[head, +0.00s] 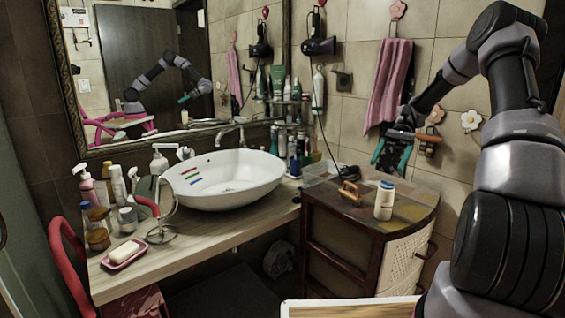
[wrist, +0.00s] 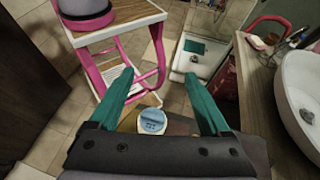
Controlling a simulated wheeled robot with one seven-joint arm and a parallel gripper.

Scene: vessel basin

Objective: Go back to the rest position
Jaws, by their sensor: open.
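My gripper (head: 391,153) hangs at the end of my raised arm, above the small brown cabinet (head: 328,217) at the right. Its two teal fingers are spread apart and nothing is between them in the head view. In the wrist view my gripper (wrist: 163,98) is also open. A white bottle with a blue cap (head: 384,200) stands upright on the cabinet top, below the gripper and apart from it. Its round blue lid (wrist: 152,120) shows between the fingers in the wrist view, lower down.
A white basin (head: 222,180) sits on the wooden counter (head: 185,233). Several bottles (head: 100,190) and a soap dish (head: 124,254) crowd its left end. A brown object (head: 349,192) lies on the cabinet. A pink towel (head: 389,85) hangs behind. A pink-framed stand (wrist: 116,45) shows in the wrist view.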

